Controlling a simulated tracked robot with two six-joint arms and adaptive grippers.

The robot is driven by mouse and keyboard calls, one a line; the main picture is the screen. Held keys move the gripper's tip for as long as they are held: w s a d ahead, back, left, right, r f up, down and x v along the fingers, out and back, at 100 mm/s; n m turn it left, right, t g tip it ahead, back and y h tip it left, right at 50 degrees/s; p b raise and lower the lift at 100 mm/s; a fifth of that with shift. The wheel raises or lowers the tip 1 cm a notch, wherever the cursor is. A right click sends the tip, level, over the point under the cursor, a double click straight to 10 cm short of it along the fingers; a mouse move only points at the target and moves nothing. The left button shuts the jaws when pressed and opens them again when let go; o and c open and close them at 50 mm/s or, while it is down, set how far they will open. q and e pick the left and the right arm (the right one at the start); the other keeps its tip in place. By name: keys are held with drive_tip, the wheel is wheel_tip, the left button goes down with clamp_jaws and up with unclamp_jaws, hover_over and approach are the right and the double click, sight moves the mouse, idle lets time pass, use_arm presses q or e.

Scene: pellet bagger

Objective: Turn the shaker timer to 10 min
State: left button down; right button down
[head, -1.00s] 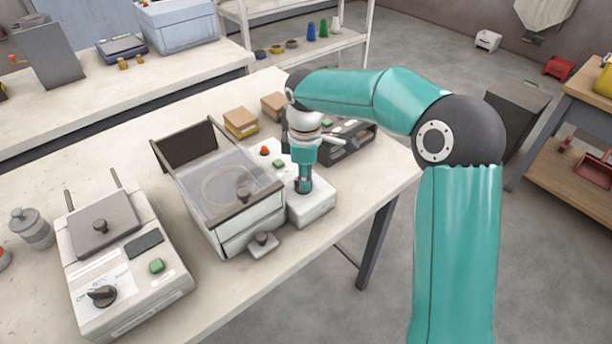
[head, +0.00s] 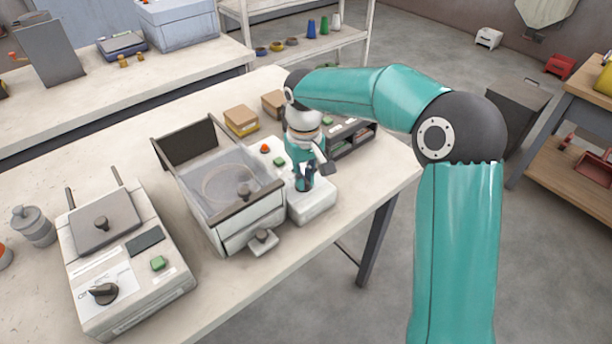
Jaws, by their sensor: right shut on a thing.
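The shaker (head: 222,185), a white box with a clear lid framed in dark metal, stands mid-bench. Its white control box (head: 312,212) sits against its right side, with a red button (head: 265,148) and a green button (head: 279,161) on top. My right gripper (head: 304,184) points down onto the front part of this control box and is shut on the timer knob. The gripper hides the knob and any scale marks, so the setting cannot be read. My left gripper is not in view.
Left of the shaker stands a white machine (head: 125,262) with a dark dial (head: 103,293) and a green button. The front bench edge is clear.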

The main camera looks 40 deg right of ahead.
drive_tip(key=m, duration=0.5)
drive_tip(key=shift+w+r+m, duration=0.1)
drive_tip(key=shift+w+m, duration=0.05)
drive_tip(key=shift+m, duration=0.15)
drive_tip(key=shift+a+m+b, duration=0.15)
drive_tip(key=shift+m+b, duration=0.15)
drive_tip(key=shift+m, duration=1.9)
drive_tip(key=shift+w, duration=0.1)
drive_tip(key=c, duration=1.2)
unclamp_jaws()
wheel_tip(320, 180, up, 12)
